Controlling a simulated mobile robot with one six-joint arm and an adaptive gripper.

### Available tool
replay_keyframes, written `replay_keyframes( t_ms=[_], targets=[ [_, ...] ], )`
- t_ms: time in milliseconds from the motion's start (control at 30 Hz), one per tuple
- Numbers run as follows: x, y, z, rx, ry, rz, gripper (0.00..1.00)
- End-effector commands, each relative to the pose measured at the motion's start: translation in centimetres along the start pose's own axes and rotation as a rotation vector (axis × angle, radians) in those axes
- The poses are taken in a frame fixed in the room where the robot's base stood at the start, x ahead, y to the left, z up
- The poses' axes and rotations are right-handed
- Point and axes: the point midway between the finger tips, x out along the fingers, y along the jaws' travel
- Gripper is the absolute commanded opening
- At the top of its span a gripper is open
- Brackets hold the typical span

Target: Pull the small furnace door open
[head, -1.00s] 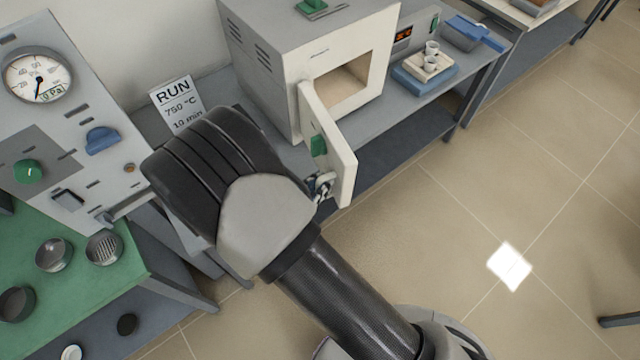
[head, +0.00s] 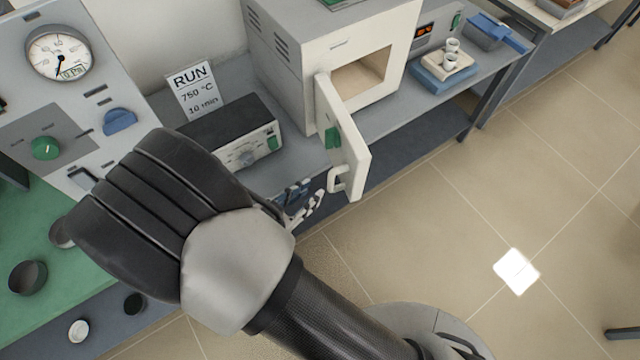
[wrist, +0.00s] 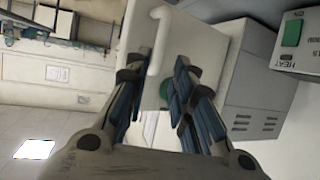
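The small furnace (head: 290,60) is a pale box on the bench. Its white door (head: 343,130) stands swung well out from the front, leaving the chamber opening (head: 360,80) exposed. The door carries a white bar handle (head: 338,183) near its free edge and a green part on its outer face. My gripper (head: 300,203) is left of the handle, apart from it. In the wrist view, my gripper's (wrist: 158,72) fingers are spread and empty, with the handle (wrist: 160,38) showing beyond and between the tips.
A dark control box (head: 235,135) and a RUN card (head: 196,90) stand left of the furnace. A blue tray with small crucibles (head: 445,72) is to its right. A gauge panel (head: 60,90) stands at far left. The floor (head: 470,220) right of the door is clear.

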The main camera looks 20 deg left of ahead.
Motion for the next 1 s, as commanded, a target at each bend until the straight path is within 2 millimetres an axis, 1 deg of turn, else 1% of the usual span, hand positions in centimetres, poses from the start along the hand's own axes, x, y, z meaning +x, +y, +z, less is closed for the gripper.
replay_keyframes(
  t_ms=[33,100,200,300,833,933,1000],
  targets=[
    [-0.8,-0.1,0.0,0.001,0.000,-0.003,0.23],
    [-1.6,-0.1,0.0,0.001,-0.001,-0.002,0.23],
    [-2.2,0.0,0.0,-0.001,0.000,-0.001,0.23],
    [-2.4,0.0,0.0,0.000,0.000,0.001,0.23],
    [-2.3,-0.1,-0.1,0.003,-0.004,-0.001,0.23],
    [-1.6,-1.1,-0.9,0.035,-0.049,-0.024,0.23],
    [-0.7,-2.7,-2.3,0.080,-0.117,-0.065,0.23]
  ],
)
